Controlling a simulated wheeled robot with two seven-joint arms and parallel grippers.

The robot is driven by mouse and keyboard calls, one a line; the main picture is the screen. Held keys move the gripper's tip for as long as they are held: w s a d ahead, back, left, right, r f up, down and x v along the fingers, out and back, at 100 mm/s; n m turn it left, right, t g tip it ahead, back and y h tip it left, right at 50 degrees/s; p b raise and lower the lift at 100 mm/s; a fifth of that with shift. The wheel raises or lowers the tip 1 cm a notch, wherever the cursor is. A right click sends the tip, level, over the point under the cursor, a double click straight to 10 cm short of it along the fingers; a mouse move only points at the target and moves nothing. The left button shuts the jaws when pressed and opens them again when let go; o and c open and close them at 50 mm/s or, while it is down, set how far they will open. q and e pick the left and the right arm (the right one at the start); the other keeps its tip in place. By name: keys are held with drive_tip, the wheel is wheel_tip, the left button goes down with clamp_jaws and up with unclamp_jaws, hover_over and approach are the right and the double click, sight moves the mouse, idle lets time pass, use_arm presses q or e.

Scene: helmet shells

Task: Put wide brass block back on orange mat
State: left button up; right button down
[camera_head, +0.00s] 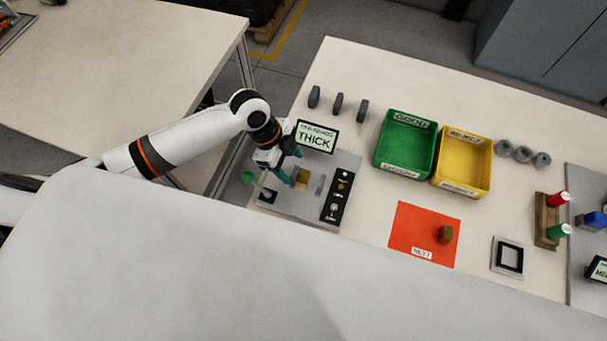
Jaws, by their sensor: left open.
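A yellow-brass block (303,178) sits on the grey gauge plate (300,204), in front of the small screen (317,137) reading THICK. My left gripper (293,169) is over the plate, with its teal fingers apart beside the block; I cannot tell whether they touch it. The orange mat (412,228) lies to the right on the table, with a label at its front edge. A darker brown-brass block (445,234) stands on the right part of the mat. My right gripper is not in view.
A green bin (405,143) and a yellow bin (463,163) stand behind the mat. Several grey pieces stand behind the screen. A square black frame (508,257) lies right of the mat. A large pale surface covers the foreground.

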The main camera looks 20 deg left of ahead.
sight(302, 176)
use_arm(q)
drive_tip(key=shift+d+f+p, duration=0.55)
drive_tip(key=shift+d+f, duration=0.1)
drive_tip(key=x, duration=0.2)
drive_tip(key=shift+d+f+p, duration=0.15)
drive_tip(key=shift+f+p, duration=0.1)
drive_tip(key=shift+p, duration=0.1)
drive_tip(key=shift+d+f, duration=0.15)
drive_tip(key=shift+f, duration=0.35)
drive_tip(key=c, duration=1.2)
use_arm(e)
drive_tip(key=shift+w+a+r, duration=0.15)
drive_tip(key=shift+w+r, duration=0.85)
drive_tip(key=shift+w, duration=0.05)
